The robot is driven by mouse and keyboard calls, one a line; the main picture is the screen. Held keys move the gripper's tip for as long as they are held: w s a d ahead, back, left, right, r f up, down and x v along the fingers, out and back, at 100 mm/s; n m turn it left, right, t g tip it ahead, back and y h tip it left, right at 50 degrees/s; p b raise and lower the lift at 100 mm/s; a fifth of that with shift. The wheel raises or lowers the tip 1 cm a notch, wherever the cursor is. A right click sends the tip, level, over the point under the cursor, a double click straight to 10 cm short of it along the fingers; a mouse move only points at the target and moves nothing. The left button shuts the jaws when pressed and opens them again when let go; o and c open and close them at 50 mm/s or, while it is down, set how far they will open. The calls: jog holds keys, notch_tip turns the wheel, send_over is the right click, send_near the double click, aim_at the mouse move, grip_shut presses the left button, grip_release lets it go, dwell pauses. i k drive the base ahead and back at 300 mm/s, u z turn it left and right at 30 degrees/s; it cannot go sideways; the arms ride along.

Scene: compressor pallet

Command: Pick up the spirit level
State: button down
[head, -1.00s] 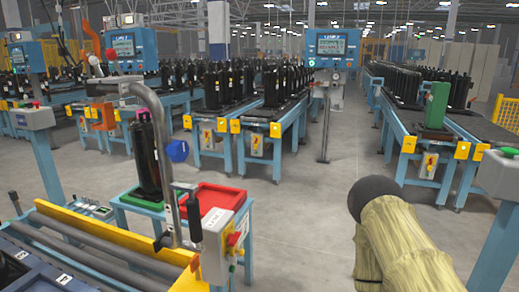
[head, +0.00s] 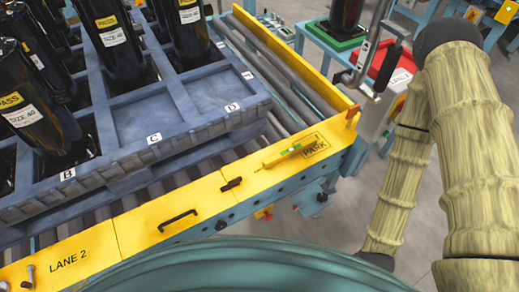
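The spirit level (head: 283,156) appears to be the small yellow bar with a green spot near its right end. It lies on the yellow front rail (head: 215,198), beside the outlined PARK label (head: 315,147). Its yellow nearly matches the rail. My arm, in a tan sleeve, hangs down at the right of the head view, to the right of the spirit level and apart from it. My gripper is not visible; the low end of the arm shows only a dark joint.
A blue-grey pallet (head: 120,171) with black compressors (head: 37,92) stands on rollers behind the rail. A black handle (head: 178,220) and a small dark piece (head: 231,184) sit on the rail. A red tray (head: 386,62) and a hanging black-handled tool (head: 388,68) are at the upper right.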

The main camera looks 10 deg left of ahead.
aim_at(287, 154)
jog(key=u, duration=0.05)
jog(key=k, duration=1)
jog(key=u, duration=0.8)
jog(key=i, duration=1.4)
jog(key=z, duration=0.75)
